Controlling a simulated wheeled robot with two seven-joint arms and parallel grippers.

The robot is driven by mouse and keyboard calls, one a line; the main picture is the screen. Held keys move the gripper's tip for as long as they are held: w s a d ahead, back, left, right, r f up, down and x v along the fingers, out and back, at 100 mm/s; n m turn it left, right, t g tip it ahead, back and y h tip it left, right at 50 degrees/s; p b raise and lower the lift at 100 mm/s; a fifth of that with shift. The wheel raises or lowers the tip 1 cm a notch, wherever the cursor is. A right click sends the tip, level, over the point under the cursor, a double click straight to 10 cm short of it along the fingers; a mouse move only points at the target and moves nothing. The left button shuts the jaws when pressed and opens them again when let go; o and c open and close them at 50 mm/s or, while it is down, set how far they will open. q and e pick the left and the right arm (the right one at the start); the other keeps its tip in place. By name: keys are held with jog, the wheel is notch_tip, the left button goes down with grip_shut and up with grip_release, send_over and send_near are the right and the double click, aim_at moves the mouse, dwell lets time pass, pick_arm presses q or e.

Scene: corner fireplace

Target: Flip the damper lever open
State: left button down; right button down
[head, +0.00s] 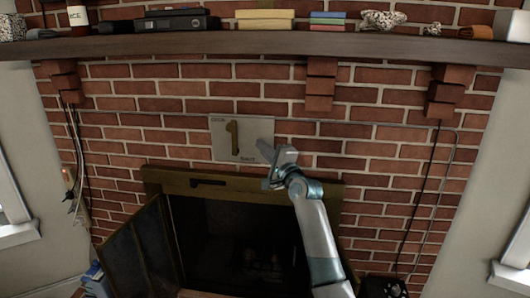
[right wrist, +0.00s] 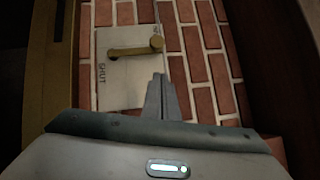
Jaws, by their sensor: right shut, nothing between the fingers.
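The damper lever (head: 234,140) is a brass bar on a pale metal plate (head: 263,132) fixed to the brick wall above the firebox. In the head view the lever stands near upright; its thicker knob is toward the top. The lever also shows in the right wrist view (right wrist: 131,50), where the plate (right wrist: 122,90) reads SHUT; the label at its other corner is too small to read. My right gripper (head: 264,149) is shut and empty, its tips at the plate's lower right. In the right wrist view its fingertips (right wrist: 158,82) are apart from the lever. My left gripper is out of view.
A wooden mantel (head: 290,43) with books, boxes and ornaments runs above the plate. A brass firebox frame (head: 160,182) with an open dark door (head: 140,250) lies below. Brick corbels (head: 321,85) hang under the mantel. A thin pipe (head: 456,150) runs along the right wall.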

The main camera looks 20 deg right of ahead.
jog(key=shift+s+d, duration=0.1)
jog(key=shift+s, duration=0.7)
